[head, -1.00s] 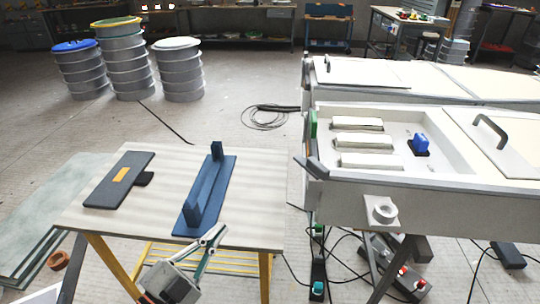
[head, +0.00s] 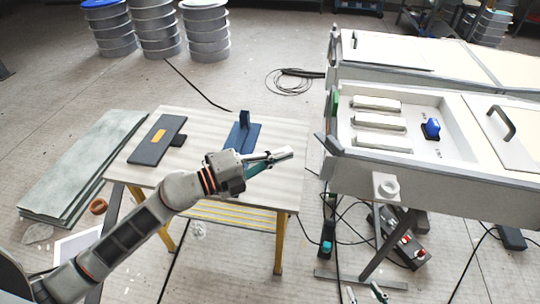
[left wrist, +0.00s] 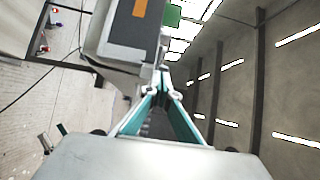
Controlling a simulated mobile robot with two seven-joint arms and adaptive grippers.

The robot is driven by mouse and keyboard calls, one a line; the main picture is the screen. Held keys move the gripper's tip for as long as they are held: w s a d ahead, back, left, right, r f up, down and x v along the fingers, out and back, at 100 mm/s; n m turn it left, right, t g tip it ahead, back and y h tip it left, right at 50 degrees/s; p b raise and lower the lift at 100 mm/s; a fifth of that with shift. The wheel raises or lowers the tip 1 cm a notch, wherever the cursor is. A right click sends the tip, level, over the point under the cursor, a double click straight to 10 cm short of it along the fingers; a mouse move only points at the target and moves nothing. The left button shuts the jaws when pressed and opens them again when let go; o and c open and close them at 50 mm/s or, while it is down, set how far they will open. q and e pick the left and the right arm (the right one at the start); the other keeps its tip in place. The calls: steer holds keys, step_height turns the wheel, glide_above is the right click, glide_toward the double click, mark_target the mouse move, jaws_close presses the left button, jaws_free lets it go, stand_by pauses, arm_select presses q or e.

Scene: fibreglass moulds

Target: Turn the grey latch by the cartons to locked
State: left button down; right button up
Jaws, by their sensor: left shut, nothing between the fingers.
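A dark grey lever (head: 328,145), which looks like the grey latch, sticks out at the near left corner of the pale bench; whether it is locked I cannot tell. Pale long boxes (head: 378,123), possibly the cartons, lie in the bench's recess. My left gripper (head: 288,154) is shut and empty, over the right edge of the wooden table, left of the lever and apart from it. In the left wrist view its teal fingers (left wrist: 162,92) meet at the tips, below a grey block with a dark panel (left wrist: 128,30). My right gripper (head: 365,294) shows only its separated fingertips at the bottom edge.
A blue handle (head: 432,128) stands in the bench recess (head: 460,115). A pale ring fitting (head: 387,187) juts from the bench front. The wooden table (head: 285,120) carries a blue bracket (head: 243,135) and a dark plate (head: 157,140). Cables lie on the floor below.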

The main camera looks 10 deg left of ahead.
mark_target(321, 140)
arm_select(q)
steer(key=x, duration=0.8)
steer(key=shift+w, duration=0.1)
